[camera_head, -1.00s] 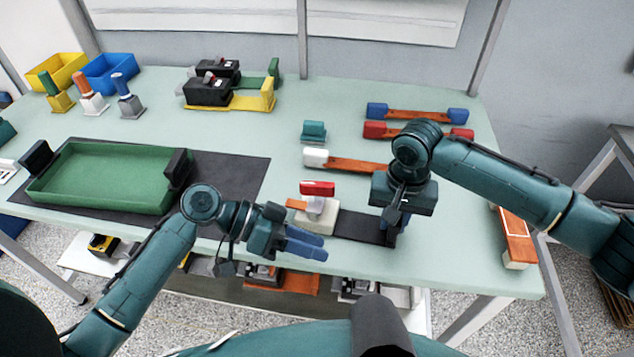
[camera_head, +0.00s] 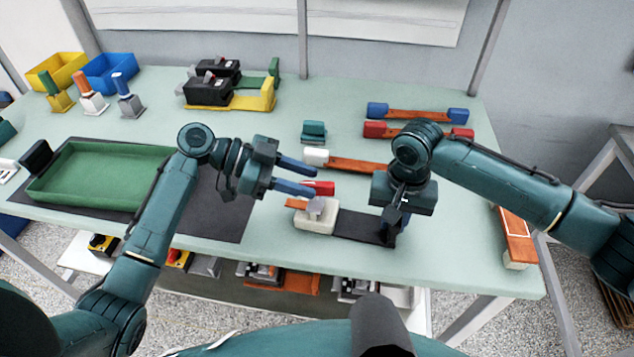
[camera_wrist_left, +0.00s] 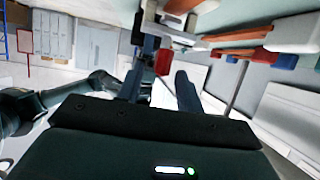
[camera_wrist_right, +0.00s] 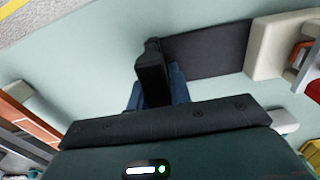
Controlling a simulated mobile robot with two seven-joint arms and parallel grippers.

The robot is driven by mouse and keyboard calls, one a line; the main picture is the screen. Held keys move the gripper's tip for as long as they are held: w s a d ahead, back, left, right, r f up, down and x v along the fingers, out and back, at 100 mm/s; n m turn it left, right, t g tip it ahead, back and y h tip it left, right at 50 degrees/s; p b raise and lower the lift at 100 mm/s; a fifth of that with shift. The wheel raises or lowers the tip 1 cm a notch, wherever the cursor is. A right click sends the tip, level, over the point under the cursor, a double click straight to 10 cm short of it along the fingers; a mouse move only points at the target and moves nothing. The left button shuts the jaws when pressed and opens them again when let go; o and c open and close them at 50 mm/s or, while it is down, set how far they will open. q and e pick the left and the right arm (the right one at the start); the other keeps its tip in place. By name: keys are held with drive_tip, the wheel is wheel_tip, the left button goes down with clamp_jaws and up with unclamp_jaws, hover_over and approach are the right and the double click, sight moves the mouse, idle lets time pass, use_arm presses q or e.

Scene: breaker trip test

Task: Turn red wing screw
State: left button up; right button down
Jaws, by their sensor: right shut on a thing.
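The red wing screw (camera_head: 325,187) stands above a white block (camera_head: 328,221) with a pale grey piece at the near edge of the table. It also shows in the left wrist view (camera_wrist_left: 163,62), between the fingers. My left gripper (camera_head: 312,182) is open, its blue fingers pointing right at the screw; contact is unclear. A black plate (camera_head: 358,226) runs right from the white block. My right gripper (camera_head: 397,222) is shut on the black upright piece (camera_wrist_right: 152,78) at the plate's right end. The arm partly hides that grip in the head view.
A similar white-ended orange bar (camera_head: 350,163) and a small teal block (camera_head: 313,130) lie behind the fixture. Red-ended (camera_head: 375,130) and blue-ended (camera_head: 377,110) bars lie farther back. A green tray (camera_head: 90,182) sits on a dark mat at left.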

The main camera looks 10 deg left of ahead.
sight(313, 183)
use_arm(q)
drive_tip(key=shift+x, duration=1.65)
clamp_jaws()
